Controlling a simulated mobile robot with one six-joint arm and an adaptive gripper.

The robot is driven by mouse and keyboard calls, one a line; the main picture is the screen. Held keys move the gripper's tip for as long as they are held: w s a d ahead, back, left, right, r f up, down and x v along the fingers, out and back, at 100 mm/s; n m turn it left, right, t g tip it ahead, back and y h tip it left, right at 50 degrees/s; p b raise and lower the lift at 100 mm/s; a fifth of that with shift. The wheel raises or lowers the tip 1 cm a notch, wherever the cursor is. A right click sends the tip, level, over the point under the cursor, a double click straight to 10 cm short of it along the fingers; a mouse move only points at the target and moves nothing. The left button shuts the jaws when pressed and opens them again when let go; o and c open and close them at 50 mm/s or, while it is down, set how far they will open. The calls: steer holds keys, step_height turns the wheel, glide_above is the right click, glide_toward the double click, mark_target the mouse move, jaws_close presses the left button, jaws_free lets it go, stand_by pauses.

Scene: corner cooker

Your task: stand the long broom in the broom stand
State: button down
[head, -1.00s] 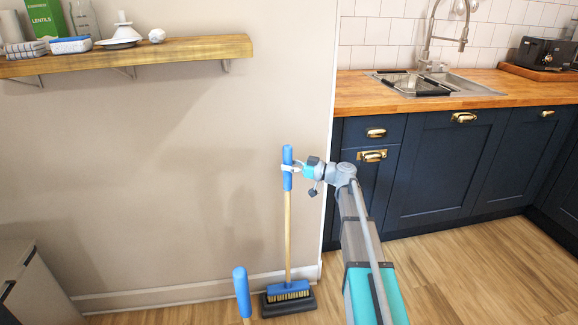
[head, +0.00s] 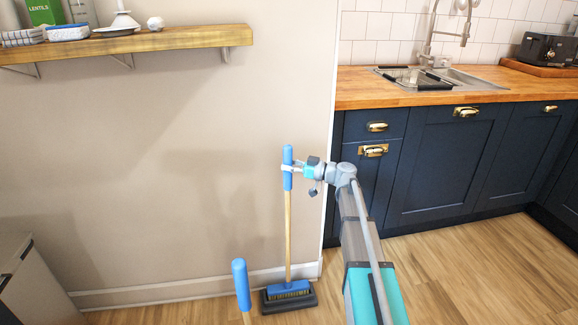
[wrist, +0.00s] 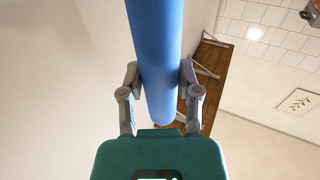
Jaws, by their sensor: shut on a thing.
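The long broom (head: 288,225) stands upright near the wall, with a blue grip, a wooden handle and a blue head with pale bristles. My gripper (head: 288,168) is shut on its blue grip near the top; the blue grip also shows between my fingers in the wrist view (wrist: 155,50). The broom's head is at the dark broom stand (head: 304,308) on the floor, within its outline. I cannot tell whether the bristles rest fully in the stand.
A second blue-topped handle (head: 240,285) rises at the bottom, left of the stand. A wooden shelf (head: 130,45) with several items is on the wall. Blue cabinets (head: 440,165) with a wooden counter stand at the right. Wooden floor is free in front of them.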

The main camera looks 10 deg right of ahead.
steer(key=shift+f, duration=0.3)
steer(key=shift+c, duration=1.1)
jaws_free()
steer(key=shift+d, duration=0.15)
steer(key=v, duration=0.3)
steer(key=shift+a, duration=0.2)
